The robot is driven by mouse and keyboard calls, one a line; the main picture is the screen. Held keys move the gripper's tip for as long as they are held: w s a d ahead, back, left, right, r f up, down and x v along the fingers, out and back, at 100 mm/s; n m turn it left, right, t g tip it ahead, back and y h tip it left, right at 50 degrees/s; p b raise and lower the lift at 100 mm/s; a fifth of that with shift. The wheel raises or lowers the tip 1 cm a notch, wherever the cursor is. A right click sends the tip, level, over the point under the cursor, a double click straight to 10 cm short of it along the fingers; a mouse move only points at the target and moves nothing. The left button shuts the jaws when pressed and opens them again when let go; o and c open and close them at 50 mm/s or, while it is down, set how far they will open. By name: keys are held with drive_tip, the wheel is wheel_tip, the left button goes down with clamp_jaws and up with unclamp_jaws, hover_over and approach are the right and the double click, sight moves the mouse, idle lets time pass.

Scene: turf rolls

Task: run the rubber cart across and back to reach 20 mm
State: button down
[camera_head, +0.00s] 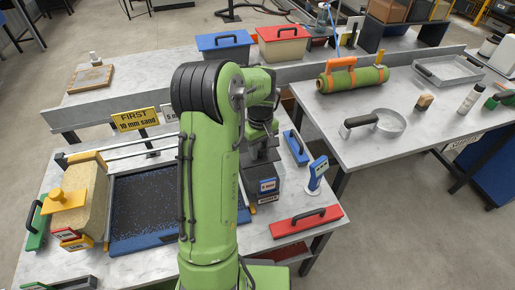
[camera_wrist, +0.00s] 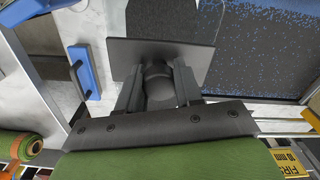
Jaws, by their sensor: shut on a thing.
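The rubber cart (camera_head: 266,186) is a dark box with a blue-and-white "5 mm" label and a "RUBBER" tag, standing at the right end of the bed. My gripper (camera_wrist: 160,88) is shut on the cart's dark round knob (camera_wrist: 158,72), above a dark square plate (camera_wrist: 190,58). In the head view, my arm partly hides the gripper and cart. The shallow bed (camera_head: 150,200) is dark with blue specks and has a blue front edge; the specks also show in the wrist view (camera_wrist: 270,40). The layer's depth cannot be read.
The tan sand cart (camera_head: 92,190) with a yellow knob stands at the bed's left end. A sign (camera_head: 135,119) reads "FIRST 10 mm SAND".

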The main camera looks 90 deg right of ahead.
drive_tip(key=shift+s+d, duration=0.1)
drive_tip(key=shift+s, duration=0.1)
drive_tip(key=c, duration=0.7)
unclamp_jaws()
drive_tip(key=shift+s, duration=0.15)
drive_tip(key=shift+c, duration=0.2)
drive_tip(key=shift+r, duration=0.2)
wheel_tip(320, 180, up, 15)
drive_tip(key=p, duration=0.4)
drive_tip(key=shift+r, duration=0.2)
drive_tip(key=shift+w, duration=0.2)
